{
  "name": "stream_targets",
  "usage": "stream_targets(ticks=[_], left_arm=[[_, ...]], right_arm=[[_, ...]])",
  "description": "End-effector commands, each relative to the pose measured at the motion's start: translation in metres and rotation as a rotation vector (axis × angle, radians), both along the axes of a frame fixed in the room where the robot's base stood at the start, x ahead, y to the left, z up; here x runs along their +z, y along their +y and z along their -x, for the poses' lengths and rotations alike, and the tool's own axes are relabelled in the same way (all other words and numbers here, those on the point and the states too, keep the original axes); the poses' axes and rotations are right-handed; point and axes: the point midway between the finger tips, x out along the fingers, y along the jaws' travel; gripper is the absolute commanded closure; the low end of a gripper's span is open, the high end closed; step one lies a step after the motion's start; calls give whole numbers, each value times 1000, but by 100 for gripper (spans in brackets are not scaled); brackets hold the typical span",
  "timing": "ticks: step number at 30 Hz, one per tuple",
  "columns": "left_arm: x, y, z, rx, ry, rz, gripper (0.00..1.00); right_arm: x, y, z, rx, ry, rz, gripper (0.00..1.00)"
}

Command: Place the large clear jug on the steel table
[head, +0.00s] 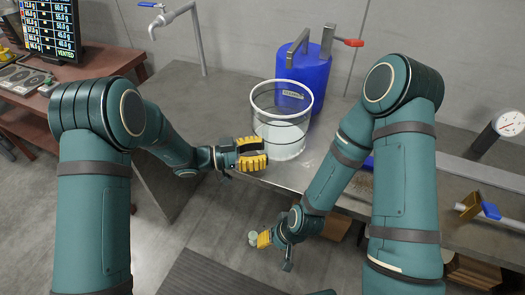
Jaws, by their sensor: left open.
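The large clear jug (281,133) stands upright on the steel table (220,100), near its front edge and in front of a blue canister. My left gripper (262,153) is open, with its yellow-padded fingers pointing right at the jug's lower left side. In this view the fingertips overlap or nearly meet the jug's wall; I cannot tell whether they touch. My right gripper (257,239) hangs low in front of the table, over the floor. A small pale round shape shows at its tip, and I cannot tell whether it is held.
The blue canister (305,75) with a red-handled valve stands close behind the jug. A metal tap (165,18) rises at the back left. A dial gauge (508,124) and a blue-handled valve (490,210) are at the right. The table's left part is clear.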

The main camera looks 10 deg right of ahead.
Motion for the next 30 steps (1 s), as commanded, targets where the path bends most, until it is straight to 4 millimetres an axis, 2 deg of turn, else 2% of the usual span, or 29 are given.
stream_targets(ticks=[9, 15, 19, 25, 28, 30], left_arm=[[0, 66, -3, 7, 0, 1, 64], [0, 98, -4, 6, 0, 0, 64], [-1, 109, -4, 4, 1, 0, 64], [-4, 114, -1, -2, 23, -15, 64], [-20, 113, 10, -20, 130, -82, 64], [-41, 113, 25, -36, 260, -173, 64]], right_arm=[[2, 0, 1, 0, 1, 0, 53], [2, 0, 1, 1, 2, 0, 53], [2, 0, 1, 0, 2, 0, 53], [2, 0, 1, 0, 2, 0, 53], [2, 0, 1, 0, 2, 0, 53], [2, 0, 1, 0, 2, 0, 53]])
